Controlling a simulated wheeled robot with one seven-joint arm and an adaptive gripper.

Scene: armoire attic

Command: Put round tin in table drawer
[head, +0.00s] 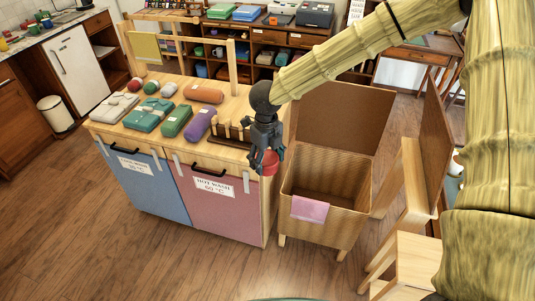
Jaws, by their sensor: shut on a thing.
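My gripper (264,153) is shut on a red round tin (271,164). It holds the tin in the air, in front of the right end of a wooden table (245,97) and beside an open wicker hamper. The fingers hide part of the tin.
Several rolled and folded textiles (150,114) and a peg rack (230,130) cover the tabletop. The wicker hamper (322,212) stands right of the table with its lid up and a pink cloth on its rim. A wooden chair (412,190) is further right. Floor in front is clear.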

